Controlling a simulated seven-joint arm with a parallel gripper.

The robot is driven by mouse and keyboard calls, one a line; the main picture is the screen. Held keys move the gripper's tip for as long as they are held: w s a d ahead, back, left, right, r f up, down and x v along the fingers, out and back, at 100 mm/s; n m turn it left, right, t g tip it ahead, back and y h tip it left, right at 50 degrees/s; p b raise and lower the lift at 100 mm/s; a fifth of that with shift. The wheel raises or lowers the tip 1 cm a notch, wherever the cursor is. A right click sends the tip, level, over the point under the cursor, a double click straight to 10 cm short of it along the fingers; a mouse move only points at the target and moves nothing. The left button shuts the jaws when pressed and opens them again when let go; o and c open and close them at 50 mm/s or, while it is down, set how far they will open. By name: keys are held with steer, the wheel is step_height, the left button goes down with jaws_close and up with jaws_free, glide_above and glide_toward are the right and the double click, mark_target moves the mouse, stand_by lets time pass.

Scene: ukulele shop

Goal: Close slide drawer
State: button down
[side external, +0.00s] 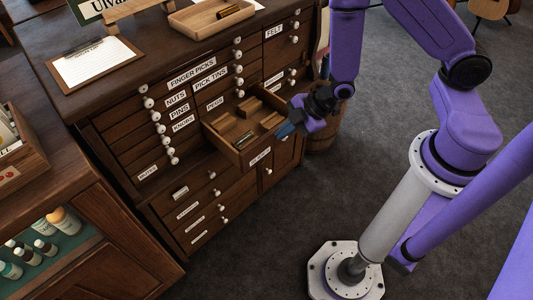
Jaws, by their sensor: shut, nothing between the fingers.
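The slide drawer (241,147) is pulled out of the dark wooden cabinet (120,113). It has wooden dividers and a few small items inside, and a white label on its front. My gripper (287,130) is at the drawer's right front corner, with its fingers shut and empty. The fingertips look close to the drawer front; I cannot tell whether they touch it. The drawer's knob is not clearly visible.
Other labelled drawers with white knobs (170,151) are shut around it. A clipboard (95,62) and a wooden tray (210,14) lie on the cabinet top. A round wooden bin (323,137) stands behind my gripper. The grey floor in front is clear.

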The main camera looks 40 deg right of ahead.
steer(key=shift+s+d+f, duration=0.85)
steer(key=shift+s+f, duration=1.15)
steer(key=shift+f, duration=0.3)
steer(key=shift+w+a+f, duration=0.6)
steer(key=shift+w+f, duration=0.75)
steer(key=shift+w, duration=0.1)
steer(key=shift+w+a+f, duration=0.65)
steer(key=shift+w+f, duration=0.65)
steer(key=shift+w, duration=0.2)
steer(key=shift+w+a+f, duration=0.6)
steer(key=shift+w+f, duration=0.75)
steer(key=shift+w, duration=0.1)
glide_toward(223, 133)
steer(key=x, duration=0.4)
steer(key=shift+w+a+f, duration=0.15)
